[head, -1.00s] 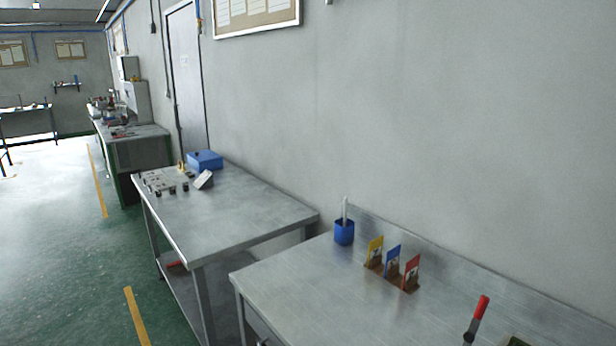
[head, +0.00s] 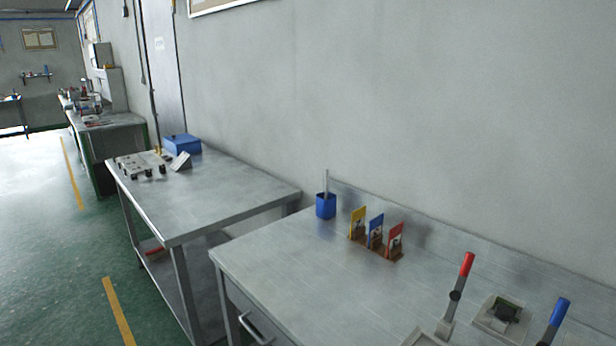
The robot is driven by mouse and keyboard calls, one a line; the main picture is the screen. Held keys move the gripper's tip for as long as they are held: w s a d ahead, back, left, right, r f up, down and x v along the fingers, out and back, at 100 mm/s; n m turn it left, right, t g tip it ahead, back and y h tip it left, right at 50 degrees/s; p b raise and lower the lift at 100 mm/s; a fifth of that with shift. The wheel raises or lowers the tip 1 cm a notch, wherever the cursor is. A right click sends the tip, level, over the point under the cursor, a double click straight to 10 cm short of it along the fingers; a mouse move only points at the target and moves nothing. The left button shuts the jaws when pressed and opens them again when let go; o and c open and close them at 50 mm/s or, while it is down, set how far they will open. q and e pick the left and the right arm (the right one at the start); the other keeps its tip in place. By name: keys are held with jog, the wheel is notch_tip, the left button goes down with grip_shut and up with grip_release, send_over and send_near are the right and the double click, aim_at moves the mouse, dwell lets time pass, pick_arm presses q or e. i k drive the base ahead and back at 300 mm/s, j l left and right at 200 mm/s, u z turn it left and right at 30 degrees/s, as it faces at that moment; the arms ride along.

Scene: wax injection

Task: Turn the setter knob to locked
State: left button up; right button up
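No part I can clearly tell as the setter knob shows. A grey panel with several small dark parts on top (head: 146,164) sits at the far end of the left metal table; it is too small to tell its details. A small tilted light-grey box (head: 181,161) stands beside it. On the near metal table, a red-handled lever (head: 467,265) and a blue-handled lever (head: 558,312) stand at the lower right. A small grey unit with a dark centre (head: 503,312) lies between them. Neither of my grippers is in view.
The left table (head: 205,200) and the near table (head: 290,265) stand along the wall. A blue box (head: 183,144), a blue cup (head: 326,205) and yellow, blue and red tags (head: 376,228) stand on them. The green floor (head: 75,260) at left is clear.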

aim_at(502, 313)
jog(key=l+z, duration=0.1)
jog(key=z, duration=0.3)
jog(key=l+z, duration=0.1)
jog(key=z, duration=0.3)
jog(key=l+z, duration=0.1)
jog(key=z, duration=0.3)
jog(key=j+u, duration=0.25)
jog(key=j, duration=0.25)
jog(key=i+j+u, duration=0.15)
jog(key=j+u, duration=0.15)
jog(key=j, duration=0.2)
